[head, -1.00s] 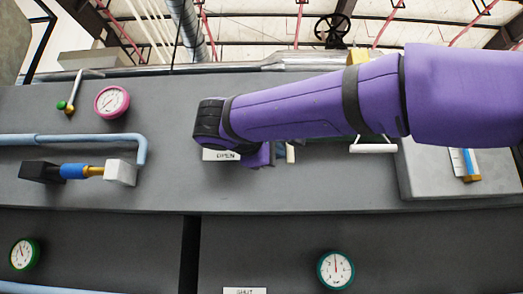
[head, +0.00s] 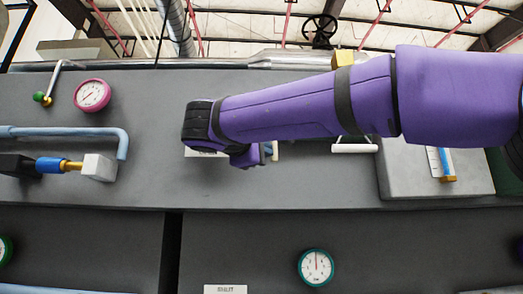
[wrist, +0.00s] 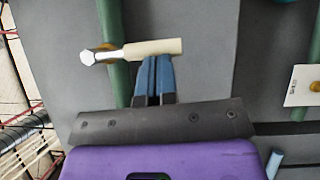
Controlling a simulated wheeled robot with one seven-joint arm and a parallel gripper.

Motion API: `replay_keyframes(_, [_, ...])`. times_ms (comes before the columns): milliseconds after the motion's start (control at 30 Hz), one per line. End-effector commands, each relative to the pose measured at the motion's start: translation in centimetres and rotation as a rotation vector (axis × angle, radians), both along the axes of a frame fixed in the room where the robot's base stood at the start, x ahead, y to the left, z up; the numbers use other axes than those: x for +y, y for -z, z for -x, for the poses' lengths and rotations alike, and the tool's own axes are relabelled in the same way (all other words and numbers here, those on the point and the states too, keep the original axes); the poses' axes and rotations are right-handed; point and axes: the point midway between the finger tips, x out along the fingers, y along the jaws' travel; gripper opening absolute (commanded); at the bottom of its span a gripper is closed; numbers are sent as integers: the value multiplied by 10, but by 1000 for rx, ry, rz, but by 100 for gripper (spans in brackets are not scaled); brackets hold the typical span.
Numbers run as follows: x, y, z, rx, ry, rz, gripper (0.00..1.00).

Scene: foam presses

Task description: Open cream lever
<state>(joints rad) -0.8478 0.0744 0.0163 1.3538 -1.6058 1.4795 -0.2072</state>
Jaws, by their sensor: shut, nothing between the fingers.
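The cream lever (wrist: 152,49) lies across the wrist view as a pale handle with a silver bolt-like hub at its left end, in front of a green pipe. My gripper (wrist: 154,60) has its two blue fingers shut together, empty, with the tips right at the lower edge of the handle. I cannot tell if they touch it. In the head view a small cream piece, likely the lever (head: 275,150), shows just right of my gripper (head: 265,152). My purple wrist hides most of it and partly covers the label (head: 205,153) behind.
The grey panel carries a pink gauge (head: 92,95), a teal gauge (head: 315,267) and a blue pipe (head: 65,132). A white bar handle (head: 354,146) and a grey box (head: 435,180) stick out to the right. A SHUT label (head: 225,289) sits low on the panel.

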Motion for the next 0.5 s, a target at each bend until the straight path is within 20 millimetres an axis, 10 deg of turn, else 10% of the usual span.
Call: replay_keyframes(500, [-26,4,1,11,3,286,0])
